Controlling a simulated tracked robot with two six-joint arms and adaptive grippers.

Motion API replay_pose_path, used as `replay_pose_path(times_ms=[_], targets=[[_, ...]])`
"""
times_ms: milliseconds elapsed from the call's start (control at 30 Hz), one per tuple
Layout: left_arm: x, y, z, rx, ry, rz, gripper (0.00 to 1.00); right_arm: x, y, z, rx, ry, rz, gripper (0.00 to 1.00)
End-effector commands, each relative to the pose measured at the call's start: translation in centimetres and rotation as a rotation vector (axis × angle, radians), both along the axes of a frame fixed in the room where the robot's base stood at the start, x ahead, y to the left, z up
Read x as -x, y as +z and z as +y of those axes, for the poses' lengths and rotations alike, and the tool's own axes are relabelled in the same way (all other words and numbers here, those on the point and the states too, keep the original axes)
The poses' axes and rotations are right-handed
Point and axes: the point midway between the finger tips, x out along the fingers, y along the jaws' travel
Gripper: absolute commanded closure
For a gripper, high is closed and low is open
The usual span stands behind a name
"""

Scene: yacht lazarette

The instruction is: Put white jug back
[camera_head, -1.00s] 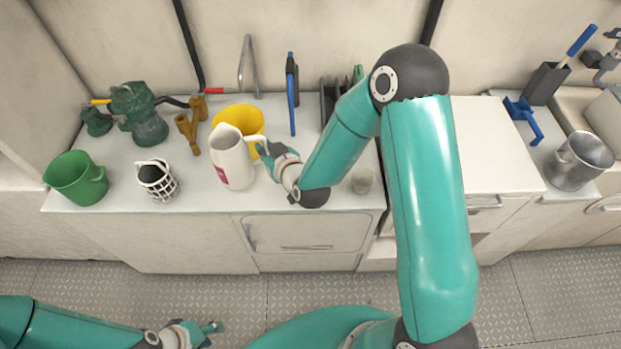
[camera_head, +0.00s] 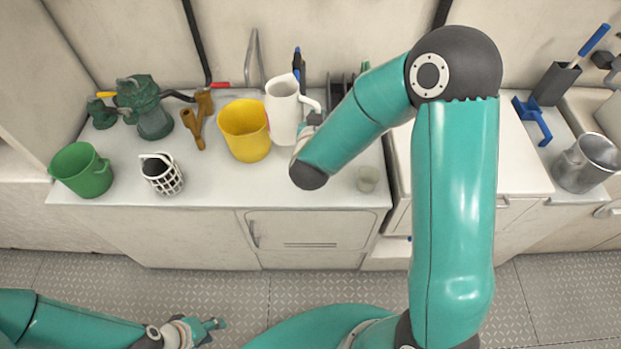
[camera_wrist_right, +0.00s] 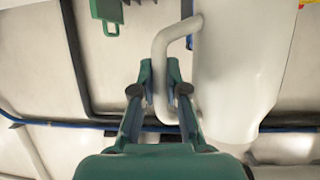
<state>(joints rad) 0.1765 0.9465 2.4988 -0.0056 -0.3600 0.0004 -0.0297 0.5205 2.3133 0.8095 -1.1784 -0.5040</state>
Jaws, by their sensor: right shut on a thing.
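The white jug (camera_head: 283,112) is upright at the back of the counter (camera_head: 225,185), just right of the yellow bucket (camera_head: 244,135), its handle to the right. My right gripper (camera_head: 314,118) is at the handle, partly hidden by its own wrist. In the right wrist view the fingers (camera_wrist_right: 170,88) are shut around the jug's handle (camera_wrist_right: 160,50), and the jug's body (camera_wrist_right: 238,65) is on the right. I cannot tell whether the jug's base touches the counter. My left gripper (camera_head: 217,325) is open and empty, low over the floor.
A green bucket (camera_head: 80,172), a white basket (camera_head: 163,176), a green pump-like object (camera_head: 150,112) and brown fittings (camera_head: 192,128) stand on the left. A small clear cup (camera_head: 367,178) is near the front edge. A dark rack (camera_head: 342,90) stands behind my right arm.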

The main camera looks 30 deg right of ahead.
Motion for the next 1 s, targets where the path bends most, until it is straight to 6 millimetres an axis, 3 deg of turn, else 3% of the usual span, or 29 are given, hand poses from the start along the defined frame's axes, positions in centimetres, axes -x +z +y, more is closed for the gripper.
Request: replay_pose_path(times_ms=[200,500,667,1000], targets=[[0.0,-1.1,0.0,0.000,0.000,0.000,0.60,3.8,3.4,-1.2,-0.001,-0.247,-0.006,1.00],[0.0,-1.6,0.0,0.000,0.000,0.000,0.60,7.8,4.4,-1.3,0.001,-0.419,0.003,1.00],[0.0,-2.0,0.0,0.000,0.000,0.000,0.60,8.1,2.0,-1.4,0.003,-0.431,0.009,1.00],[0.0,-2.9,0.0,0.000,0.000,0.000,0.60,8.1,-6.6,-1.4,0.004,-0.428,0.010,1.00]])
